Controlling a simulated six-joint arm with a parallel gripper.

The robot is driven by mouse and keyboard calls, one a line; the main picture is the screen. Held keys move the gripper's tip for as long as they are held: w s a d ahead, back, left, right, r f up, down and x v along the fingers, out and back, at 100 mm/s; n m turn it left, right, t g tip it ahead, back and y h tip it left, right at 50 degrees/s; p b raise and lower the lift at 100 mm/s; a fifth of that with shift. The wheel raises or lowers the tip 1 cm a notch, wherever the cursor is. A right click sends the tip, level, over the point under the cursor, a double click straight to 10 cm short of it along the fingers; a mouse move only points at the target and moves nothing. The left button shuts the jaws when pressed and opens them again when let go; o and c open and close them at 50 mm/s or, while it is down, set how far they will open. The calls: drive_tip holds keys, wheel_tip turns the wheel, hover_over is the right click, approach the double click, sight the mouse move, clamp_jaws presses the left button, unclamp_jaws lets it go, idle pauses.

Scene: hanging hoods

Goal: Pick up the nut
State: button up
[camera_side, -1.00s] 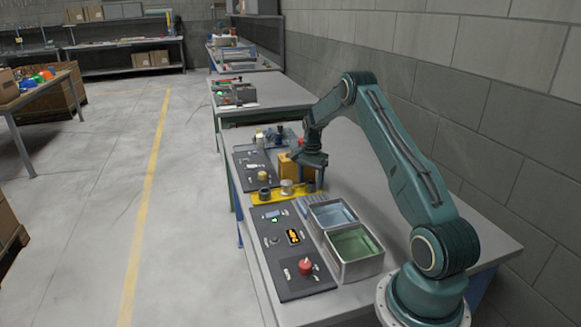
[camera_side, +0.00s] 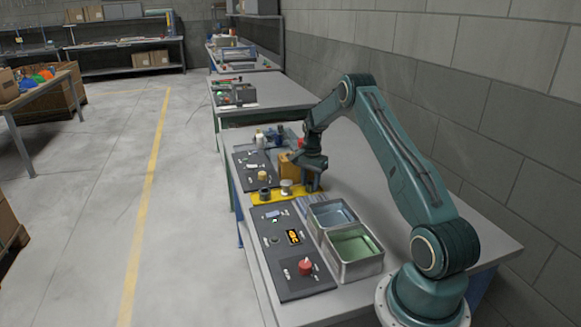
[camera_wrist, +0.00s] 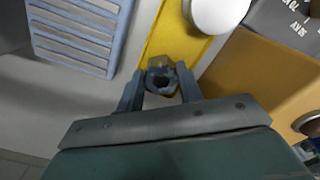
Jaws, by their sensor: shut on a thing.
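The nut (camera_wrist: 161,84) looks like a small blue-grey ring with a dark hole, seen in the wrist view. It is between the fingertips of my gripper (camera_wrist: 160,91), which is shut on it. The yellow strip (camera_wrist: 167,42) lies beneath and beyond it. In the side view my gripper (camera_side: 313,180) is low at the right end of the yellow strip. The nut cannot be made out there. I cannot tell whether it touches the strip.
A pale round piece (camera_wrist: 218,10) and an orange block (camera_wrist: 262,85) are close by. A slatted blue-grey rack (camera_wrist: 78,35) is at the left of the wrist view. A blue-filled bin (camera_side: 332,214), a green-filled bin (camera_side: 353,243) and a dark panel (camera_side: 270,254) are nearer the base.

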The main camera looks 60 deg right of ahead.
drive_tip(key=shift+r, duration=0.15)
wheel_tip(320, 180, up, 20)
idle(0.8)
drive_tip(key=shift+f, duration=0.2)
idle(0.3)
drive_tip(key=s+a+f, duration=0.5)
drive_tip(key=a+f, duration=0.4)
drive_tip(key=f, duration=0.1)
drive_tip(key=shift+s+f, duration=0.15)
drive_tip(key=shift+s, duration=0.2)
drive_tip(key=shift+f, duration=0.15)
drive_tip(key=shift+f, duration=2.1)
